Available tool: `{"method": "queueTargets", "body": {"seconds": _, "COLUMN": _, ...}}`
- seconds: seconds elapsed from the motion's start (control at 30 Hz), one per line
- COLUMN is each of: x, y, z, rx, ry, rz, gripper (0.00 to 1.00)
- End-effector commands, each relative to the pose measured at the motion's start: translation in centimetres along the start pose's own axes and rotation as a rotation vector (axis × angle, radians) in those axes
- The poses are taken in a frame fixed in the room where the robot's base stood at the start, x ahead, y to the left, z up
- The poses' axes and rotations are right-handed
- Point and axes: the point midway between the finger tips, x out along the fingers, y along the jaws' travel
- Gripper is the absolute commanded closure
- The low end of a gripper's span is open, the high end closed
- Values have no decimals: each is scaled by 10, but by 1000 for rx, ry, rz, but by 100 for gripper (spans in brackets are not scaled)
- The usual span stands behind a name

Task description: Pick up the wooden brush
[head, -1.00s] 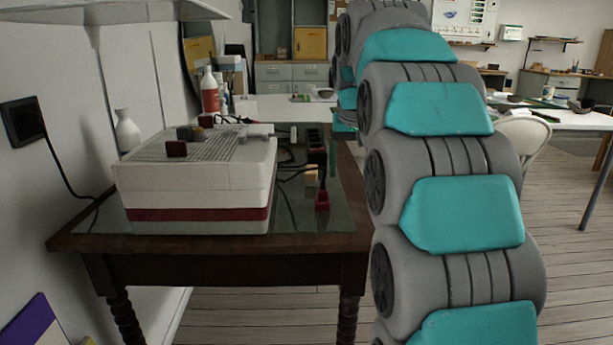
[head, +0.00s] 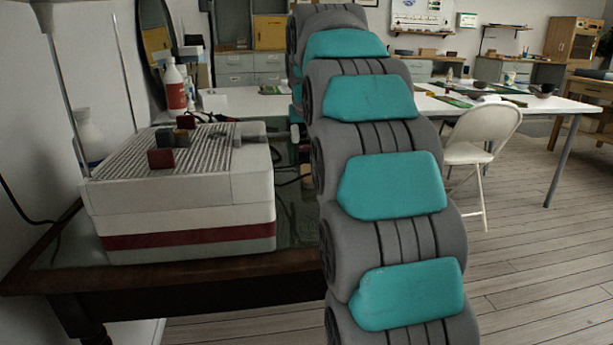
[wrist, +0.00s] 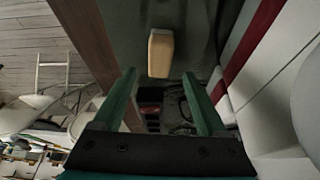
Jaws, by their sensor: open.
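A pale wooden block-like piece, which looks like the wooden brush (wrist: 160,54), lies on the dark table top in the wrist view. Its bristles cannot be made out. In the head view my arm hides most of that spot. My gripper (wrist: 159,76) is open, with its two green fingers apart and nothing between them. The brush appears just beyond the fingertips, roughly centred between them. I cannot tell the gap in depth. My gripper is hidden behind my arm in the head view.
A white box-shaped device (head: 185,205) with a red stripe stands left on the dark wooden table (head: 200,276). Black cables and dark red-marked items (wrist: 150,112) lie near the brush. A white chair (head: 478,140) and a long white table (head: 425,103) stand right; the floor between is open.

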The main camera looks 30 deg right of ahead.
Motion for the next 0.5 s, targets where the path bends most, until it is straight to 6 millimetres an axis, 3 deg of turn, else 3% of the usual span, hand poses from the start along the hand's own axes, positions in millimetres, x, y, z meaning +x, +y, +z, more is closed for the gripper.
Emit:
{"method": "queueTargets", "body": {"seconds": 0.33, "x": 42, "y": 1, "z": 3, "rx": 0, "ry": 0, "rz": 1, "gripper": 25}}
{"method": "queueTargets", "body": {"seconds": 0.5, "x": 48, "y": 1, "z": 4, "rx": 0, "ry": 0, "rz": 1, "gripper": 25}}
